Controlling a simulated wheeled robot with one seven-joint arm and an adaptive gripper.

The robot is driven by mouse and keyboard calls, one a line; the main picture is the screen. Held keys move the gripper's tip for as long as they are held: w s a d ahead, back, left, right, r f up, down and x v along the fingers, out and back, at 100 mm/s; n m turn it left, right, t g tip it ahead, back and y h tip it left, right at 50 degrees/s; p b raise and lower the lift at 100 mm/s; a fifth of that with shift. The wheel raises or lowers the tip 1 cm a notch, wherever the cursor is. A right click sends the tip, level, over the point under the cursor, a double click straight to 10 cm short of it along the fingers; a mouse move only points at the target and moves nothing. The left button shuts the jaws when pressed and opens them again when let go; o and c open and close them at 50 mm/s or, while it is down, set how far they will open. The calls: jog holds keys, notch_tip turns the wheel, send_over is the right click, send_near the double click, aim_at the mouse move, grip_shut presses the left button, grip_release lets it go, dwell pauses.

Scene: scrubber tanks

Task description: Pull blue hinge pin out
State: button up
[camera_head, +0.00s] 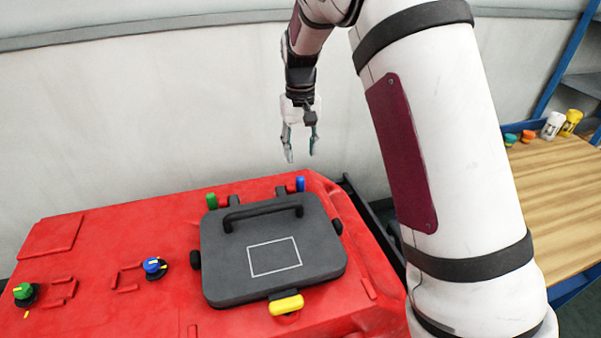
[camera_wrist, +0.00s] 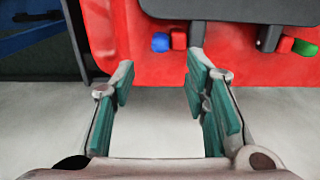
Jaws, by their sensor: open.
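The blue hinge pin (camera_head: 300,183) stands at the back right edge of the dark grey lid (camera_head: 222,275), beside a lid hinge. It also shows in the wrist view (camera_wrist: 161,42), set in the red tank top. My gripper (camera_head: 301,157) is open and empty, above and behind the blue pin, fingers pointing down. In the wrist view my gripper (camera_wrist: 161,82) has its teal-padded fingers apart, with the pin ahead between their lines and touched by neither. A green hinge pin (camera_head: 211,201) stands at the lid's back left and shows in the wrist view (camera_wrist: 305,48).
The red tank (camera_head: 90,245) carries a blue knob (camera_head: 153,266), a green knob (camera_head: 24,292) and a yellow latch (camera_head: 286,305) at the lid's front. A wooden table (camera_head: 555,190) with bottles stands right. A pale wall (camera_head: 150,120) rises behind the tank.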

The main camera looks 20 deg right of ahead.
aim_at(300, 177)
notch_tip(300, 177, down, 8)
jog(key=shift+f, duration=0.2)
grip_shut()
